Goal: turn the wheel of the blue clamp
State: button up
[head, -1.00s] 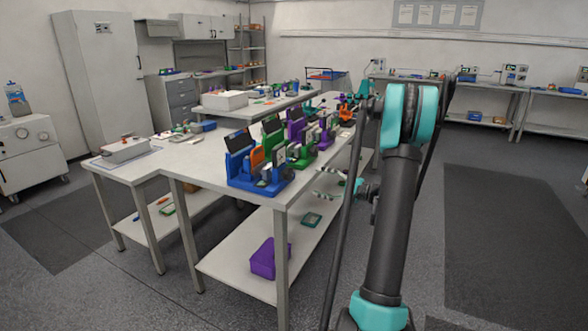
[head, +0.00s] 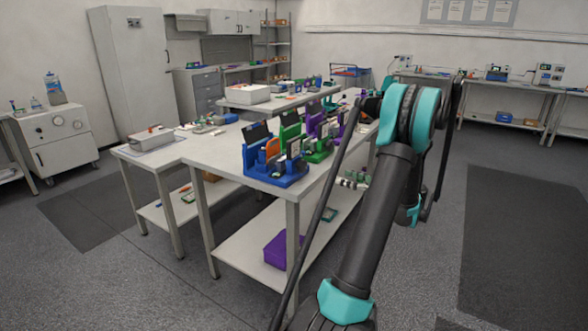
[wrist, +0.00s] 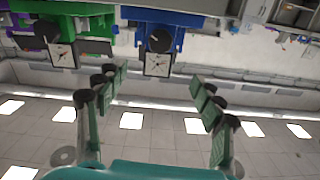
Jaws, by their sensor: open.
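The blue clamp (head: 270,175) stands at the near end of the long table's top, with a dark panel at its back and an orange part in it. In the wrist view, which is upside down, the blue clamp (wrist: 178,22) hangs at the top centre. A dark round part, seemingly its wheel (wrist: 159,41), shows beside a small white dial (wrist: 158,64). My gripper (wrist: 160,88) is open and empty, its fingers spread below the dial in that picture and apart from the clamp. In the head view my gripper (head: 352,180) is small, beyond the table's right edge.
A green clamp (head: 290,132) and a purple clamp (head: 316,122) stand close behind the blue one. A purple box (head: 283,250) lies on the lower shelf. The floor right of the table is free.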

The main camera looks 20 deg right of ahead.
aim_at(305, 166)
jog(key=x, duration=1.7)
jog(key=shift+w+a, duration=0.15)
jog(key=shift+a, duration=0.05)
jog(key=shift+c, duration=0.5)
jog(key=c, duration=1.1)
jog(key=shift+o, duration=0.2)
jog(key=shift+d+m, duration=0.1)
jog(key=shift+m, duration=2.8)
jog(key=o, duration=1.2)
jog(key=shift+c, duration=0.2)
